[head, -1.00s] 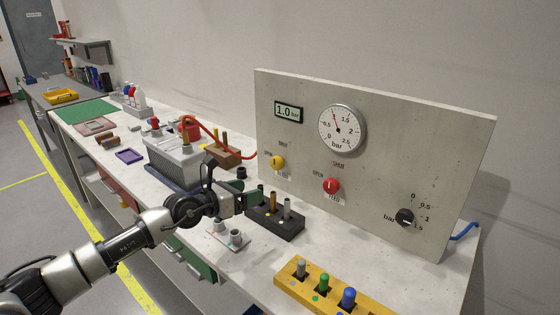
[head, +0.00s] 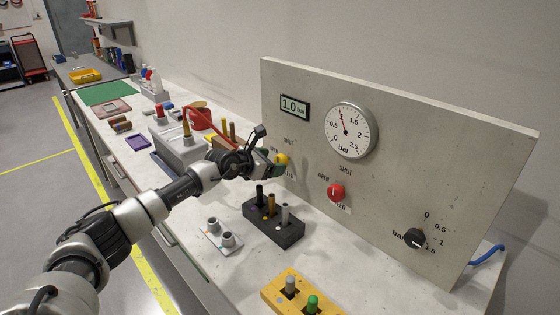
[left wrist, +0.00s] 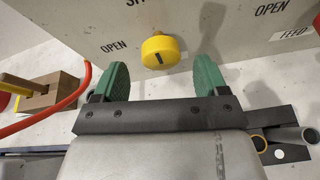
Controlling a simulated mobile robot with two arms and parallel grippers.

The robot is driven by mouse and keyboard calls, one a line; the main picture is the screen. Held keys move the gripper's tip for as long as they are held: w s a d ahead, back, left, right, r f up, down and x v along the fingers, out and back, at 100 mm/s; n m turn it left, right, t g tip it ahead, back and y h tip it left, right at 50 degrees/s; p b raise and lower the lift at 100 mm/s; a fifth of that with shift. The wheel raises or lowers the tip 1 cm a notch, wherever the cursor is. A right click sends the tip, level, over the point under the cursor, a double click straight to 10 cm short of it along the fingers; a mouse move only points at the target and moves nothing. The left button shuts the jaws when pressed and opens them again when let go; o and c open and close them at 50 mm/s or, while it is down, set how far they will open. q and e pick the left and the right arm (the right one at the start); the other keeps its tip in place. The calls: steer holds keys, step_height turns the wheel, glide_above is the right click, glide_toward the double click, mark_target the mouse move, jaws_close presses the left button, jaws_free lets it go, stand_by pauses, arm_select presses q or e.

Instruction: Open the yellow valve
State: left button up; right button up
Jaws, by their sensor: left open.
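The yellow valve (head: 282,159) is a round knob on the upright grey panel (head: 390,130), left of a red knob. In the left wrist view the yellow valve (left wrist: 160,51) shows a dark mark on its face and sits between and beyond my fingertips. My left gripper (head: 274,162) is open, with green finger pads, and is close in front of the valve. It also shows in the left wrist view (left wrist: 163,75), with one finger on each side of the knob. I cannot tell whether a finger touches it. My right gripper is not in view.
The red knob (head: 336,192), the round gauge (head: 351,130), the display reading 1.0 bar (head: 295,107) and a black dial (head: 414,238) are on the panel. Below stand a black block (head: 273,225) with pegs and a yellow rack (head: 275,293). A red hose (head: 199,121) runs nearby.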

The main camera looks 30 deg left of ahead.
mark_target(278, 161)
arm_select(q)
steer(key=shift+x, duration=2)
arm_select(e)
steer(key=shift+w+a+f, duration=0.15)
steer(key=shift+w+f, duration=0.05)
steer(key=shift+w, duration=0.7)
arm_select(q)
steer(key=c, duration=0.9)
steer(key=shift+b, duration=0.3)
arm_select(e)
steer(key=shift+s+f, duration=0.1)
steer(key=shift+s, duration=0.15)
